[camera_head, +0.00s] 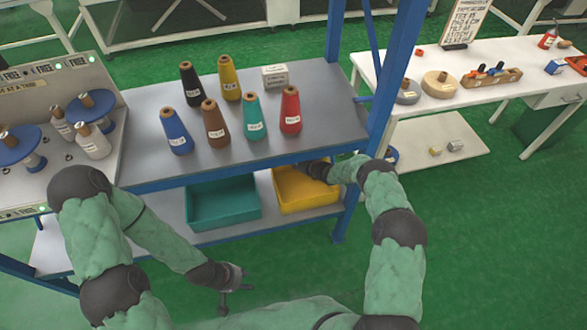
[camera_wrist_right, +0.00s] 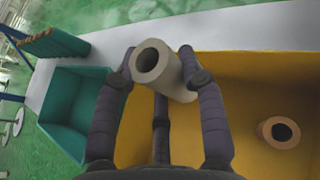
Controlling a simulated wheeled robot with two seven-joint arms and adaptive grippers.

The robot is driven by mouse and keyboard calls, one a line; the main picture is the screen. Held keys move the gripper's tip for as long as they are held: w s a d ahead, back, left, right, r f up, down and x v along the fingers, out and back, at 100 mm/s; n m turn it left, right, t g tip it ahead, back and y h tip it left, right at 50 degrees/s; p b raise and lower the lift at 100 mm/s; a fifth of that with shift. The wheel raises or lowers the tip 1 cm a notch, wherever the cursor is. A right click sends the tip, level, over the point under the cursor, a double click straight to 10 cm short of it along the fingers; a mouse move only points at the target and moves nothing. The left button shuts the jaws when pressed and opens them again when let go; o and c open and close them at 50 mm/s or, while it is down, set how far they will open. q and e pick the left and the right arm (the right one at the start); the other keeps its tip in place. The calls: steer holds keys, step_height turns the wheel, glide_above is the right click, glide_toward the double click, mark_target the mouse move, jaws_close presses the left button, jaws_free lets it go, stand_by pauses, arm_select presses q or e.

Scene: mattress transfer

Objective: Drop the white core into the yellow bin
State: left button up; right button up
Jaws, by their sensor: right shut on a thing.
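The white core (camera_wrist_right: 157,64), a short hollow cream-white tube, is between the two dark fingers of my right gripper (camera_wrist_right: 156,72) in the right wrist view. The fingers are shut on its sides, and it is over the yellow bin (camera_wrist_right: 235,66). In the head view my right gripper (camera_head: 314,169) reaches over the yellow bin (camera_head: 300,205), and the core cannot be made out there. A tan core (camera_wrist_right: 281,132) lies inside the bin in the wrist view. My left gripper (camera_head: 234,288) is empty and its fingers are spread, low in front of the shelf.
A teal bin (camera_head: 222,204) stands left of the yellow bin on the lower shelf. The upper shelf (camera_head: 240,150) above holds several coloured thread cones and a small white box. A blue post (camera_head: 395,85) rises at the right. Green floor is clear in front.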

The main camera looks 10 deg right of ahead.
steer(key=b, duration=0.2)
glide_above(293, 179)
step_height(293, 179, down, 5)
steer(key=shift+a+f+b, duration=0.1)
steer(key=shift+f+b, duration=1.05)
steer(key=shift+f, duration=1.1)
steer(key=shift+r, duration=0.15)
steer(key=shift+f, duration=0.35)
